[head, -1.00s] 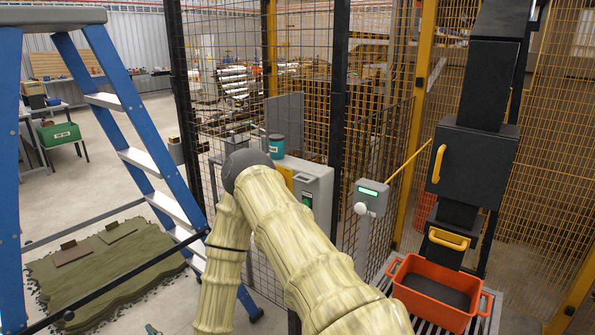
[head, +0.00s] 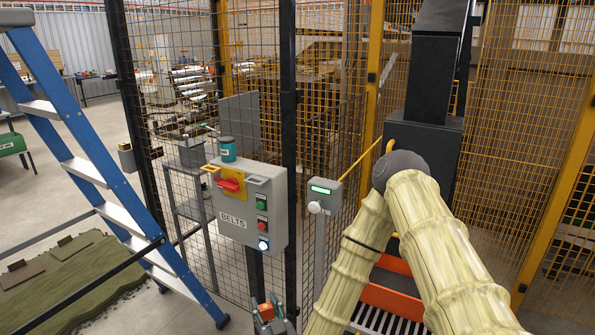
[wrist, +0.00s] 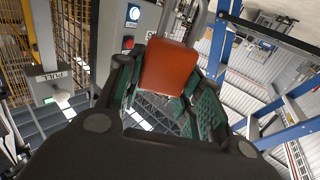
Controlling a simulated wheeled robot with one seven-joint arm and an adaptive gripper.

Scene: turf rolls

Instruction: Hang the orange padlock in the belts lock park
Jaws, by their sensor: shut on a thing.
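The orange padlock (wrist: 170,68) is held between the green-padded fingers of my gripper (wrist: 165,95) in the wrist view, its grey shackle pointing toward the top of the picture. In the head view, my gripper (head: 272,312) and the padlock (head: 266,311) show at the bottom edge, below the BELTS box and apart from it in the picture. I cannot tell which bracket is the lock park.
A teal tin (head: 227,150) stands at the box's top. Mesh fencing (head: 150,130) runs behind. A blue ladder (head: 95,180) stands at left.

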